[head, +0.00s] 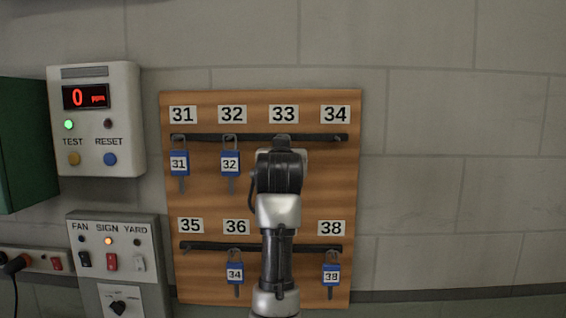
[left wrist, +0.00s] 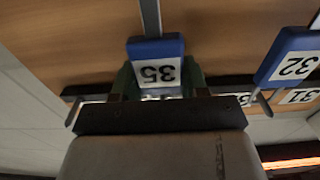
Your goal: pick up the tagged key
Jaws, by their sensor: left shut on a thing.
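A blue key tag marked 35 (left wrist: 156,62) is between the fingers of my left gripper (left wrist: 158,84), which is shut on it; the number appears upside down. In the head view my left gripper (head: 281,160) is in front of the board just below label 33 (head: 283,114). My own wrist hides the tag and fingertips there. I cannot tell whether the key still hangs on its hook. My right gripper is not in view.
The wooden key board (head: 350,190) also holds blue tags 31 (head: 179,163), 32 (head: 230,162), 34 (head: 235,273) and 38 (head: 331,275). Tag 32 (left wrist: 294,55) is close beside my left gripper. The spot below label 35 (head: 190,225) is empty. Control boxes (head: 98,120) are at the left.

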